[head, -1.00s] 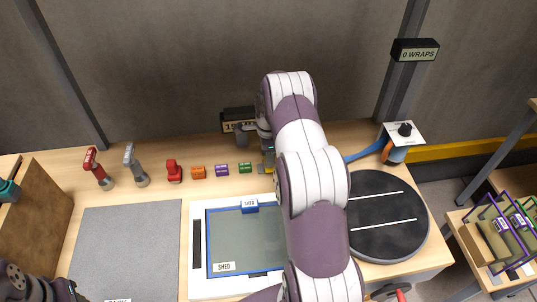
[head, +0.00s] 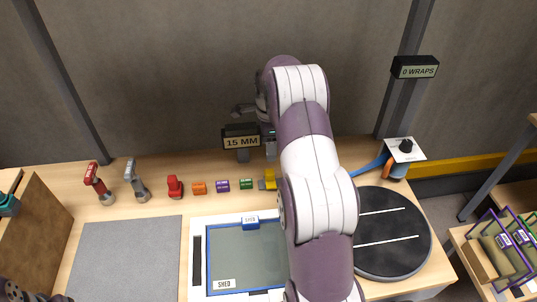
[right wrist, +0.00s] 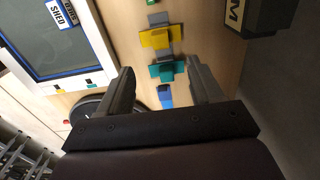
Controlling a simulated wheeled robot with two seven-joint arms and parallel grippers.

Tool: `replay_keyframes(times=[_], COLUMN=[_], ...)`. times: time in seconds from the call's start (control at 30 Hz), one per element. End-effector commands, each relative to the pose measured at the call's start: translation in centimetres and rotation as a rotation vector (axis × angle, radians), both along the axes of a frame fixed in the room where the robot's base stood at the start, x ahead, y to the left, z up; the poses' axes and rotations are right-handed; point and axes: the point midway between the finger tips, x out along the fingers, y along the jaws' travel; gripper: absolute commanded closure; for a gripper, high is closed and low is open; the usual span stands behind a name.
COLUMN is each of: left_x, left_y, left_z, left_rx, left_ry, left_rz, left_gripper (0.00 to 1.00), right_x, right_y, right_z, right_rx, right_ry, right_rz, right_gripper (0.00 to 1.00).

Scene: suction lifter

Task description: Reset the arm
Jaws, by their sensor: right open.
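My right arm (head: 312,165) crosses the middle of the head view from the bottom edge and reaches up toward the back wall. Its gripper (head: 254,124) is partly hidden behind the arm, near the 15 MM display (head: 241,142). In the right wrist view the right gripper (right wrist: 160,82) has its two fingers spread with nothing held. Beyond them, a yellow piece (right wrist: 160,37), a teal piece (right wrist: 168,71) and a blue piece (right wrist: 165,96) are on the wooden table. Only a dark bit of my left arm shows at the lower left; its gripper is out of view.
A framed SHED panel (head: 198,222) and a black turntable (head: 405,260) flank my arm. Red and grey handled tools (head: 98,184) and small coloured blocks (head: 222,186) line the table's back. A grey mat (head: 125,255) lies clear at left. A post carries a 0 WRAPS sign (head: 415,67).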

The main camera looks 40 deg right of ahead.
Motion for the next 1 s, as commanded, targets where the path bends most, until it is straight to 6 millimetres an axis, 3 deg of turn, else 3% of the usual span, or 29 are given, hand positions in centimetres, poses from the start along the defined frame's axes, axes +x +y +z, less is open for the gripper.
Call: replay_keyframes(times=[0.07, 0.33, 0.43, 0.53, 0.67, 0.8, 0.9, 1.0], left_x=[0.0, 0.0, 0.0, 0.0, 0.0, 0.0, 0.0, 0.0], left_y=[0.0, 0.0, 0.0, 0.0, 0.0, 0.0, 0.0, 0.0], left_z=[0.8, 0.6, 0.6, 0.6, 0.6, 0.6, 0.6, 0.6], left_rx=[0.0, 0.0, 0.0, 0.0, 0.0, 0.0, 0.0, 0.0], left_ry=[0.0, 0.001, 0.001, 0.001, 0.001, 0.001, 0.001, 0.001], left_rz=[0.0, 0.0, 0.0, 0.0, 0.0, 0.0, 0.0, 0.0], left_gripper=[0.57, 0.57, 0.57, 0.57, 0.57, 0.57, 0.57, 0.57], right_x=[0.0, 0.0, 0.5, -1.9, -6.3, -13.0, -17.8, -20.0], right_y=[0.0, 0.0, -0.2, 1.2, 7.6, 15.6, 19.6, 21.9], right_z=[0.9, 0.7, 0.4, -1.7, -1.0, 1.0, 2.2, 3.4], right_rx=[0.0, -0.001, -0.016, -0.005, -0.015, -0.044, -0.065, -0.093], right_ry=[0.001, -0.002, -0.026, -0.009, -0.016, -0.029, -0.04, -0.061], right_rz=[0.0, 0.035, 0.215, 0.552, 1.167, 1.746, 1.973, 2.06], right_gripper=[0.35, 0.35, 0.35, 0.35, 0.35, 0.35, 0.35, 0.35])
